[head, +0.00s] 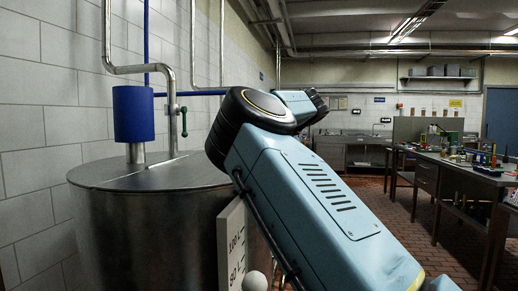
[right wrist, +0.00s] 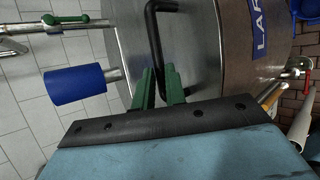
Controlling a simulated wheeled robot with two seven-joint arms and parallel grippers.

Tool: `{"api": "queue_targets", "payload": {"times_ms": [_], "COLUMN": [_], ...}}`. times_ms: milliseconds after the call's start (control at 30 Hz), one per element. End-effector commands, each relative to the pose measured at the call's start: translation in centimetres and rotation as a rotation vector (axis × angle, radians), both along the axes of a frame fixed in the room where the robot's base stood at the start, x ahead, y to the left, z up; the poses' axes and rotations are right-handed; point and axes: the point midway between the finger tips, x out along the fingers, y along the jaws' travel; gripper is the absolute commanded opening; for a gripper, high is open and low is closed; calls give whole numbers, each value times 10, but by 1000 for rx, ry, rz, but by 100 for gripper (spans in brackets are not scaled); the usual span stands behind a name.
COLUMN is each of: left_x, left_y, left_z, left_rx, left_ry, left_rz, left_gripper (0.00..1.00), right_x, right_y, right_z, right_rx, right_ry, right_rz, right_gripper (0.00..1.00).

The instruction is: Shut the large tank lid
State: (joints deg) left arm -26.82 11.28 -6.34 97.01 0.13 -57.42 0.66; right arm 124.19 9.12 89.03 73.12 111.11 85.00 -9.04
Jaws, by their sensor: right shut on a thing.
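The large steel tank (head: 150,235) stands at the left of the head view, its round lid (head: 125,178) on top looking nearly flat. My light blue right arm crosses in front of the tank's right side and hides part of the lid. In the right wrist view, the lid (right wrist: 205,35) carries a bent black handle (right wrist: 153,35), and the tank's side shows a blue label. My right gripper (right wrist: 159,72) has green fingers on either side of the handle's lower end, shut on it. I cannot tell whether the lid is fully seated. My left gripper is not in view.
A blue cylinder (head: 133,114) and steel pipes (head: 171,110) with a green valve handle (head: 184,121) rise from the tank top. A tiled wall is close at left. A workbench (head: 455,175) with small items stands at right, beyond open brick floor.

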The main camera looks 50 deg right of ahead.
Motion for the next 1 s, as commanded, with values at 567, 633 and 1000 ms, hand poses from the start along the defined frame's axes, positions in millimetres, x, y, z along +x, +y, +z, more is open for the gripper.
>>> {"api": "queue_targets", "payload": {"times_ms": [567, 633, 1000], "left_x": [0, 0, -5], "left_y": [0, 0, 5], "left_z": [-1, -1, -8], "left_rx": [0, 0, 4], "left_ry": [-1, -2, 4], "left_rz": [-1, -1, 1], "left_gripper": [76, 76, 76], "right_x": [-7, -9, -65], "right_y": [-3, -3, 3], "right_z": [-22, -19, 29], "right_rx": [21, 21, 16], "right_ry": [53, 53, 39], "right_rz": [-8, -8, -7], "right_gripper": [34, 34, 34]}}
